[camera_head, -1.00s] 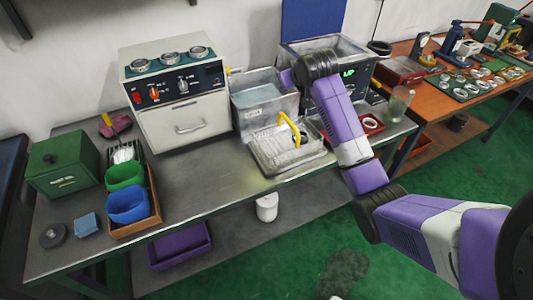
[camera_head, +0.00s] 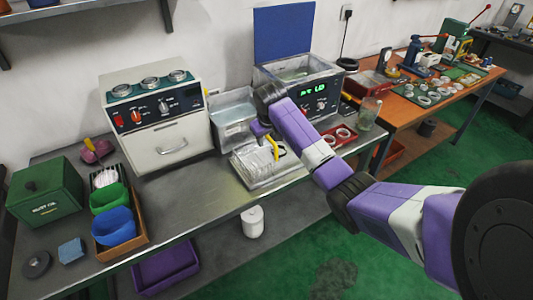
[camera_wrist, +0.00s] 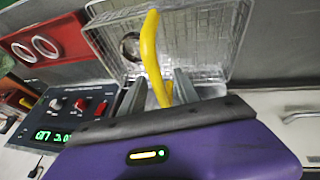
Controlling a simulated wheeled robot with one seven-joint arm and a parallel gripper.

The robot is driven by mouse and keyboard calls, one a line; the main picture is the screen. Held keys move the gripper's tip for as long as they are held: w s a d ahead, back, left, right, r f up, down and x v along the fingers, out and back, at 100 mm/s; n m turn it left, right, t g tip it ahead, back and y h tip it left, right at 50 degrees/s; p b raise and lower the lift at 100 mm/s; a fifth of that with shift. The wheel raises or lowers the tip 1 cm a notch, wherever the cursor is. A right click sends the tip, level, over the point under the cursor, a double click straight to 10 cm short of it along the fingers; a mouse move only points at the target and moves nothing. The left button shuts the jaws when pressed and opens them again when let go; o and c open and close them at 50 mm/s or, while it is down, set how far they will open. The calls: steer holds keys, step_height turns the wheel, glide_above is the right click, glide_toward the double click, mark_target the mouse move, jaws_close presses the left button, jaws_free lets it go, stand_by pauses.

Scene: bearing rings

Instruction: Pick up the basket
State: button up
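The wire basket (camera_head: 252,166) sits on the metal bench at the bench's front right, with its yellow handle (camera_head: 279,147) standing up. In the wrist view the basket's mesh (camera_wrist: 206,45) fills the top middle, and the yellow handle (camera_wrist: 151,50) runs down between my fingers. My gripper (camera_head: 262,132) is just above the basket, next to the handle. In the wrist view my gripper (camera_wrist: 160,88) has its two grey fingers apart, one on each side of the handle, with gaps showing. The handle's lower end is hidden behind the gripper body.
A metal tank (camera_head: 232,112) stands behind the basket, and a bath with a green display (camera_head: 315,90) is at the back right. A red tray with rings (camera_head: 340,138) and a glass jar (camera_head: 367,113) are to the right.

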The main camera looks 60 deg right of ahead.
steer(key=shift+x, duration=1.1)
jaws_close()
steer(key=shift+r, duration=0.15)
stand_by(0.4)
